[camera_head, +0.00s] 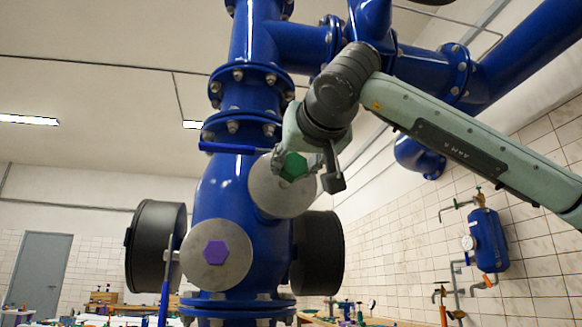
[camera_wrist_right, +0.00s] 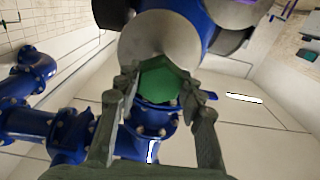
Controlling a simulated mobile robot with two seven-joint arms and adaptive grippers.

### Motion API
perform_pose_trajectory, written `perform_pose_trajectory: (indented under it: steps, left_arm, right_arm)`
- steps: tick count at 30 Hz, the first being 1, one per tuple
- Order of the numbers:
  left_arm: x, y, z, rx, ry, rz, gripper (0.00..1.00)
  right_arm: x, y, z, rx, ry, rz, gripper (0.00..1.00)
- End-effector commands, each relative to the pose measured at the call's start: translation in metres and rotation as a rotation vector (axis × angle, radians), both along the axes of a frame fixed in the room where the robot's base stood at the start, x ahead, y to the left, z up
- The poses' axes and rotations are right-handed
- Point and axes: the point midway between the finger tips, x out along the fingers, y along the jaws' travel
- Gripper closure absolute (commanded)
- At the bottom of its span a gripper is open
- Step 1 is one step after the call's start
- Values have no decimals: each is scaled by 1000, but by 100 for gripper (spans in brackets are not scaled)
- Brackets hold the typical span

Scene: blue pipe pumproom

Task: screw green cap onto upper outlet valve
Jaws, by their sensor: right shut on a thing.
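The green cap (camera_head: 293,166) is a hexagon at the face of the upper outlet valve (camera_head: 268,192), a round grey disc on the blue pipe. My right gripper (camera_head: 304,163) reaches in from the right and is shut on the cap. In the right wrist view the green cap (camera_wrist_right: 160,80) sits between the two fingertips (camera_wrist_right: 158,84), in front of the grey disc (camera_wrist_right: 158,40). I cannot tell whether the cap touches the disc or how far it is screwed on. My left gripper does not show.
Black round housings (camera_head: 158,247) flank the pipe, and a blue lever (camera_head: 228,148) juts out above the upper disc. A blue tank (camera_head: 487,240) hangs on the tiled wall. Cluttered tables stand low behind.

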Motion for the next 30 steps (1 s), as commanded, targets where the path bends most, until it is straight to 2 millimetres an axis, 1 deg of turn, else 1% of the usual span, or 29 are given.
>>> perform_pose_trajectory:
  steps: [3, 8, 16, 30]
  left_arm:
    - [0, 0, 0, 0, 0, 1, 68]
    - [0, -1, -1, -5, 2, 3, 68]
    - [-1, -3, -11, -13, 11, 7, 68]
    - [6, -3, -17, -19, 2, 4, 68]
  right_arm:
    - [-2, 1, 5, 2, -7, 1, 91]
    - [2, 2, 5, 2, -6, 1, 91]
    - [10, 3, 4, 2, -4, 1, 91]
    - [24, 6, 4, 2, -5, 2, 91]
